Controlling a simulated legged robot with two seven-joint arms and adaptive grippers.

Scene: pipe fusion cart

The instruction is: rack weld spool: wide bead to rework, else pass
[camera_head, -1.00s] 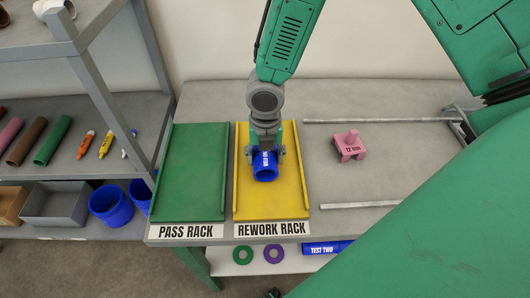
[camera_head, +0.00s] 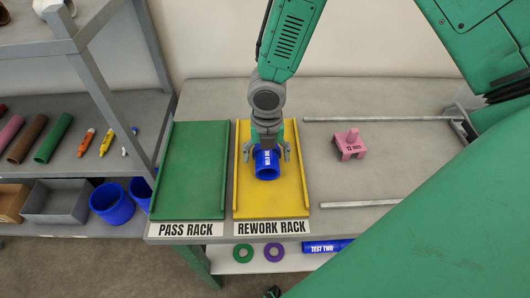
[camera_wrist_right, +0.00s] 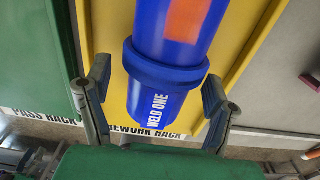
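The blue weld spool (camera_head: 267,171), marked WELD ONE, lies on the yellow rework rack (camera_head: 285,200). In the right wrist view the spool (camera_wrist_right: 170,45) has a raised collar around it and an orange patch. My right gripper (camera_head: 268,157) is over the rework rack with its fingers spread on both sides of the spool. In the right wrist view gaps show between the spool and both fingers. The green pass rack (camera_head: 190,170) is empty, to the left of the rework rack. My left gripper is not in view.
A pink gauge block (camera_head: 349,146) marked 12 mm stands on the table (camera_head: 400,170) between two grey rails. A shelf unit at left holds coloured pipes, a grey bin (camera_head: 58,203) and blue cylinders. A blue TEST TWO pipe (camera_head: 328,246) and two rings lie below the table.

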